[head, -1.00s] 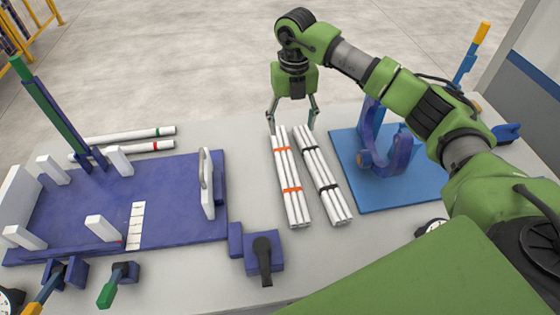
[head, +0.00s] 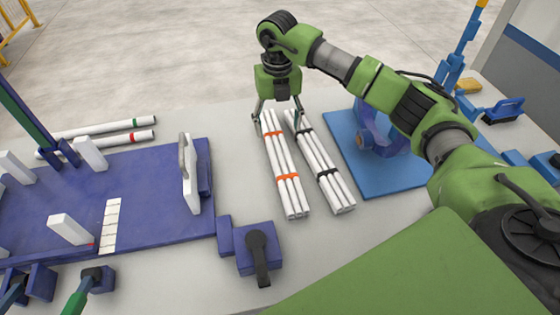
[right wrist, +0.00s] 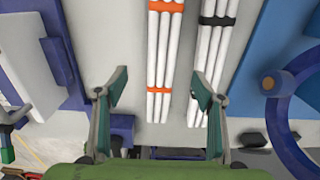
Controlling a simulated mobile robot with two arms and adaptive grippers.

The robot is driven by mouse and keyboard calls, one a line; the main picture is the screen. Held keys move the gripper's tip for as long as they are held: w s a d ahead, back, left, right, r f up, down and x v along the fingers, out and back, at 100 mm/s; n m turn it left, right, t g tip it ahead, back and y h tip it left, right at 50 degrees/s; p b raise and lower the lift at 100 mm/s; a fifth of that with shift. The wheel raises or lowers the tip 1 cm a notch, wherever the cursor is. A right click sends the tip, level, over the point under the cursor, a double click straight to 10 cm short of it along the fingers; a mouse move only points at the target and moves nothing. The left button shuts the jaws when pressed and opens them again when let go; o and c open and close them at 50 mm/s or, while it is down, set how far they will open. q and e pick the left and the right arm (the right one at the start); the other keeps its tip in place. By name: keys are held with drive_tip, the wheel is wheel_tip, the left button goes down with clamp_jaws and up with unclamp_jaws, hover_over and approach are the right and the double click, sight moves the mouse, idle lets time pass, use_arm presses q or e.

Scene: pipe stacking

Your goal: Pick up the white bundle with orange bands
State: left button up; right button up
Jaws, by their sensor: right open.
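The white bundle with orange bands (head: 288,185) lies on the grey table, its long side running away from me. It also shows in the right wrist view (right wrist: 159,60), between the two fingers. My right gripper (head: 278,118) is open over the bundle's far end, with a finger to either side in the picture. The fingers (right wrist: 160,82) are spread wider than the bundle and hold nothing. I cannot tell the exact height of the fingertips. My left gripper is not in view.
A white bundle with black bands (head: 325,170) lies close on the right, near the right finger. A light blue base with a blue stand (head: 375,185) is further right. A purple board (head: 150,200) is left, and a purple block with black handle (head: 243,258) is nearer.

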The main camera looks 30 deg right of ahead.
sight(280, 153)
wheel_tip(280, 153, down, 7)
drive_tip(key=b, duration=0.3)
drive_tip(key=shift+w+r+b, duration=0.1)
drive_tip(key=shift+b, duration=0.3)
drive_tip(key=f+b, duration=0.2)
drive_tip(key=f, duration=0.1)
drive_tip(key=f+b, duration=0.2)
drive_tip(key=shift+d+f, duration=0.2)
drive_tip(key=shift+d, duration=0.05)
drive_tip(key=shift+r, duration=0.1)
drive_tip(key=c, duration=1.5)
